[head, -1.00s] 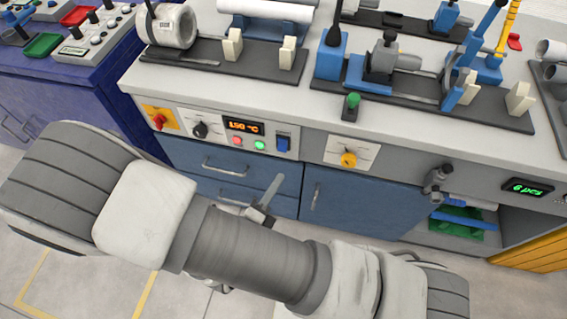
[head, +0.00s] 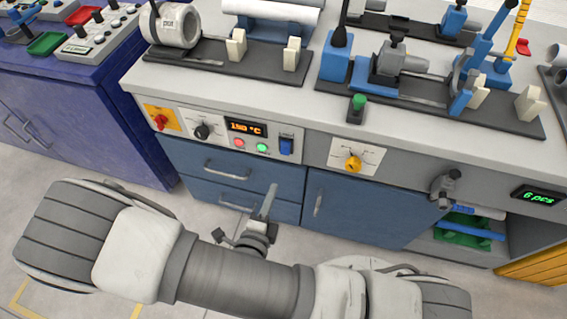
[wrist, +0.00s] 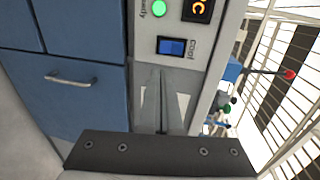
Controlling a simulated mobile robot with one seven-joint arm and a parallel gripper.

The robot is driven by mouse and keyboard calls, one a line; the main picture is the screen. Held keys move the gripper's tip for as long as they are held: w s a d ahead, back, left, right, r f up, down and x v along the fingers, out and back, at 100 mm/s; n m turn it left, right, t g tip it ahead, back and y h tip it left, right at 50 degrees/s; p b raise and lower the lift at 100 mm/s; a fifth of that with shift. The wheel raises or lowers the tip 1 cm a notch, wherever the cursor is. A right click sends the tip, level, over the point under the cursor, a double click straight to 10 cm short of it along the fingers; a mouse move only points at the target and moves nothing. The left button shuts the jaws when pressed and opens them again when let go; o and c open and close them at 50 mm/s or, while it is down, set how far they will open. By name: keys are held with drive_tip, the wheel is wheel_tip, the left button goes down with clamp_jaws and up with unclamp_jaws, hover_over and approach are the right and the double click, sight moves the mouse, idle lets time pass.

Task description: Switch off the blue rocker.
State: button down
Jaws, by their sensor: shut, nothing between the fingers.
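The blue rocker (head: 286,146) sits in a dark frame at the right end of the light control panel, beside the green button. In the wrist view the rocker (wrist: 171,47) shows close up, just beyond my fingertips, with a label reading "cool" beside it. Which way it is tipped I cannot tell. My gripper (wrist: 158,72) is shut and empty, its fingers pointing towards the rocker, with no contact visible. In the head view my gripper (head: 272,188) is below the rocker, in front of the blue drawers.
The panel also holds a red knob (head: 160,120), a black knob (head: 202,131), a temperature display (head: 246,127), a red button (head: 239,143) and a green button (head: 262,148). A yellow knob (head: 353,163) is to the right. The worktop above carries pipe fixtures.

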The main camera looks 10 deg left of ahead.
drive_tip(key=b, duration=0.3)
approach(285, 147)
drive_tip(key=w+d+f, duration=0.1)
drive_tip(key=w+f, duration=0.3)
drive_tip(key=w, duration=0.1)
drive_tip(key=shift+w+f, duration=0.1)
drive_tip(key=shift+w, duration=0.5)
drive_tip(key=shift+f, duration=0.1)
drive_tip(key=shift+w+f+t, duration=0.1)
drive_tip(key=shift+w+t, duration=0.2)
drive_tip(key=shift+t, duration=0.2)
drive_tip(key=shift+s, duration=0.1)
